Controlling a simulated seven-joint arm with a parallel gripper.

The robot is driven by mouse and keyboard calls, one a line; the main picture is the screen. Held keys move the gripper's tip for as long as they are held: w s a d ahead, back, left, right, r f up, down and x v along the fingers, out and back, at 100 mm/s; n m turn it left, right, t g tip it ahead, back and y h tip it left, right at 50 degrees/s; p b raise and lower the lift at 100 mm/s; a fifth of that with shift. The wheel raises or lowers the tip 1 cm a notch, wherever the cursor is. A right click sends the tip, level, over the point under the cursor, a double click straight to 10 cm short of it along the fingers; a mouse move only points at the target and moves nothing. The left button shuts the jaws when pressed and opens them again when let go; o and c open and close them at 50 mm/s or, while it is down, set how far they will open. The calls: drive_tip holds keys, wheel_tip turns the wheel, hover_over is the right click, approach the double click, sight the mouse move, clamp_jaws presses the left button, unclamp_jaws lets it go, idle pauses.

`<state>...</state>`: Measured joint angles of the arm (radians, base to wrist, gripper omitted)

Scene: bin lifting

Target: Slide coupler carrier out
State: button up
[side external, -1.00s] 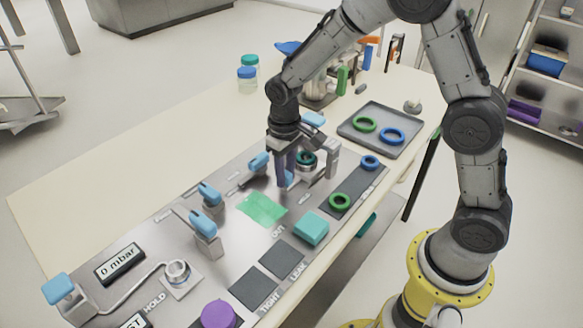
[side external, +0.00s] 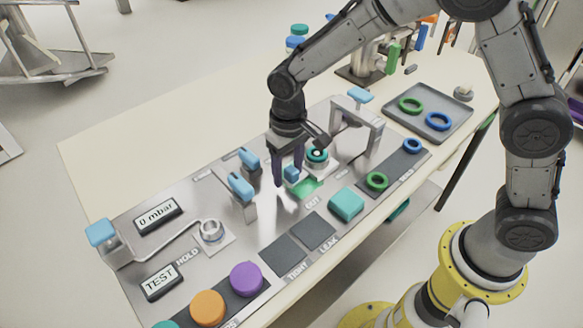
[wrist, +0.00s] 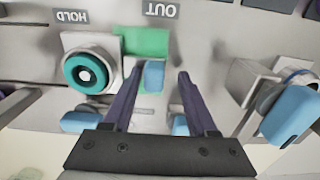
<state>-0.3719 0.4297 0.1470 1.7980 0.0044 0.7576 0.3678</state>
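The coupler carrier is a small pale plate bearing a round coupler with a teal ring (side external: 317,155), and a blue handle (side external: 291,173) stands beside it. It lies at the edge of the green patch (side external: 309,188) marked OUT, clear of the grey arch (side external: 362,122). My gripper (side external: 288,180) points down over the handle. In the wrist view the handle (wrist: 154,75) is between the two dark fingers, close to the left fingertip, with a gap to the right one. The gripper is open; whether the left finger touches the handle I cannot tell.
Blue-topped levers (side external: 242,187) stand left of my gripper. A teal block (side external: 346,204), dark TIGHT and LEAK pads, and a green ring (side external: 377,181) lie to the front and right. A tray (side external: 460,117) with rings is at the back right.

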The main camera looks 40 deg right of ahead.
drive_tip(key=shift+s+d, duration=0.1)
wheel_tip(320, 180, up, 14)
idle(0.7)
drive_tip(key=shift+f, duration=0.1)
wheel_tip(320, 180, up, 6)
drive_tip(key=m+t, duration=0.1)
hover_over(307, 175)
drive_tip(key=s+d+r+t, duration=0.2)
drive_tip(key=s+d+r, duration=0.2)
drive_tip(key=s+d, duration=0.25)
drive_tip(key=s+d+f+t, duration=0.1)
drive_tip(key=s+d+f, duration=0.1)
drive_tip(key=s, duration=0.5)
drive_tip(key=s+d+f+n+t, duration=0.1)
drive_tip(key=s+f, duration=0.3)
drive_tip(key=s, duration=0.4)
drive_tip(key=shift+d+f, duration=0.2)
drive_tip(key=shift+d, duration=0.7)
